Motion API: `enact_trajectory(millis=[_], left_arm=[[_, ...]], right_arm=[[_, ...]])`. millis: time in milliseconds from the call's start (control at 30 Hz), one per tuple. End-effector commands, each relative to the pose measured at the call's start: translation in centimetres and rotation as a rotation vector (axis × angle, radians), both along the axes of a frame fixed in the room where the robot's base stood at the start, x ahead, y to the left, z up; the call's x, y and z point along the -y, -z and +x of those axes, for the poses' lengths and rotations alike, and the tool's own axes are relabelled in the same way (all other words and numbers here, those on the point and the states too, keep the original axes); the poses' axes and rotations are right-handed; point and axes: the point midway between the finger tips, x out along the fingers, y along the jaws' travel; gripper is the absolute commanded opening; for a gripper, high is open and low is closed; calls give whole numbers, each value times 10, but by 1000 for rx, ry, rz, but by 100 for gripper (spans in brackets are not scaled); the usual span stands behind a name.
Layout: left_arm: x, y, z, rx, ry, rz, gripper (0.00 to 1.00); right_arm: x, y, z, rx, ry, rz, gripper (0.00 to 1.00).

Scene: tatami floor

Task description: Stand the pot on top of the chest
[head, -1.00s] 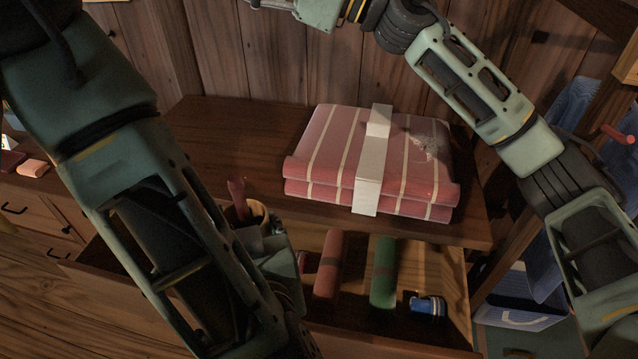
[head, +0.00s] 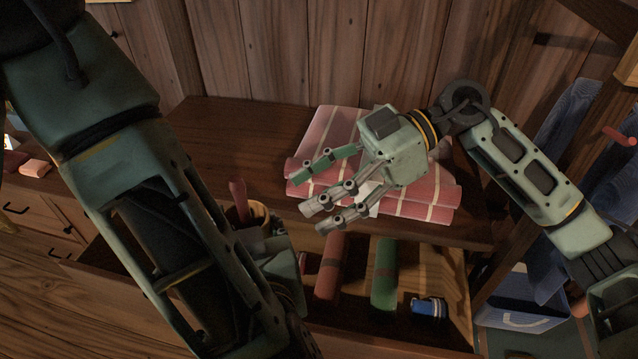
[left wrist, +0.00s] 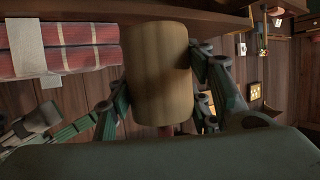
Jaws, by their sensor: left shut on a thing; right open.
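The pot (head: 257,218) is a tan round vessel with a red-handled thing (head: 238,195) standing in it. My left gripper (head: 265,238) is shut on it, partly hidden behind my left forearm in the head view. In the left wrist view the pot (left wrist: 158,75) fills the middle, with fingers on both sides. It is in front of the chest's top (head: 225,135), over the open drawer; I cannot tell its exact height. The chest is dark wood. My right gripper (head: 312,198) is open and empty, fingers pointing left, above the folded cloth.
A banded stack of red striped cloth (head: 310,150) covers the right of the chest top; the left is bare. The open drawer (head: 445,285) holds a red roll (head: 331,268), a green roll (head: 384,275) and a blue item (head: 428,307). A plank wall stands behind.

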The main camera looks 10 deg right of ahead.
Motion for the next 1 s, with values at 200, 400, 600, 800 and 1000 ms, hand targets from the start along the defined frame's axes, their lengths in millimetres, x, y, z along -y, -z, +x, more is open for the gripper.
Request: enact_trajectory(millis=[200,400,600,800,1000], left_arm=[[0,0,0,1,0,0,21],[0,0,0,1,0,0,21],[0,0,0,1,0,0,21],[0,0,0,1,0,0,21],[0,0,0,1,0,0,21]], right_arm=[[-33,13,-9,-1,-5,5,57],[-68,27,-17,1,-4,6,57],[-92,38,-23,1,-3,6,57],[-102,42,-25,1,-1,5,57],[-103,42,-25,1,-1,5,57]])
